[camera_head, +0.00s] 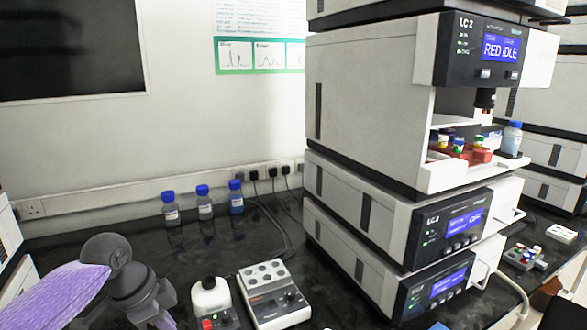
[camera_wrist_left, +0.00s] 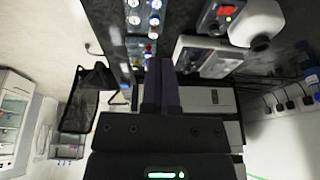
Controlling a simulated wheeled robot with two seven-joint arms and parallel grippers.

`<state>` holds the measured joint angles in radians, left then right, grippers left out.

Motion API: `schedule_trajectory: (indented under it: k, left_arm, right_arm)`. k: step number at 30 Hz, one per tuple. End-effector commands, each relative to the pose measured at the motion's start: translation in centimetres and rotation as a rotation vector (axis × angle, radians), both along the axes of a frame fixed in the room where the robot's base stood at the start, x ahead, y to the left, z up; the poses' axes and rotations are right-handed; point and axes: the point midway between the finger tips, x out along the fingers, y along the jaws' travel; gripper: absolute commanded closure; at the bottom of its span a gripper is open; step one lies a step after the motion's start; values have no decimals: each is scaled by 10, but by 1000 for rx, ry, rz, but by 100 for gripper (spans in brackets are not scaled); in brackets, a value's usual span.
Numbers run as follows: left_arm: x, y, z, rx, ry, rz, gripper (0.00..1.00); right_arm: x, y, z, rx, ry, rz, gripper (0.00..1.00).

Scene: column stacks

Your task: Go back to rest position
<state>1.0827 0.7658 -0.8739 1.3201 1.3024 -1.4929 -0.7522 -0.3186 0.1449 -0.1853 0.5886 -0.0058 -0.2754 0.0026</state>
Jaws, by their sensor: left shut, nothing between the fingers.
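My left arm (camera_head: 112,268) comes in at the lower left of the head view, with its purple link and dark wrist joints low over the black bench. The left gripper itself is cut off below that view. In the left wrist view my left gripper (camera_wrist_left: 161,68) shows its two dark fingers together, shut and with nothing between them. My right gripper is not seen in either view.
The LC 2 stack (camera_head: 370,110) rises tall at the right of the bench (camera_head: 190,262). Blue-capped bottles (camera_head: 204,207) stand by the wall. A white bottle-shaped device (camera_head: 210,298) and a grey control unit (camera_head: 272,296) sit close right of my left arm.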

Motion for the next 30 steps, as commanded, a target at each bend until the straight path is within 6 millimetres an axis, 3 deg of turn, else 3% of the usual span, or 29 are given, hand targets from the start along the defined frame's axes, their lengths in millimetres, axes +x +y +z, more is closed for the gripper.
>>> schedule_trajectory:
  k: [11,21,25,30]
  left_arm:
    - [-40,-54,-63,17,48,-38,100]
    - [-127,-120,-122,-56,56,114,100]
    - [-162,-127,-130,-89,55,279,100]
    - [-201,-116,-132,-93,57,525,100]
  right_arm:
    - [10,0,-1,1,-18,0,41]
    - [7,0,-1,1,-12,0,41]
    - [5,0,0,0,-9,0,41]
    - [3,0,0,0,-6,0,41]
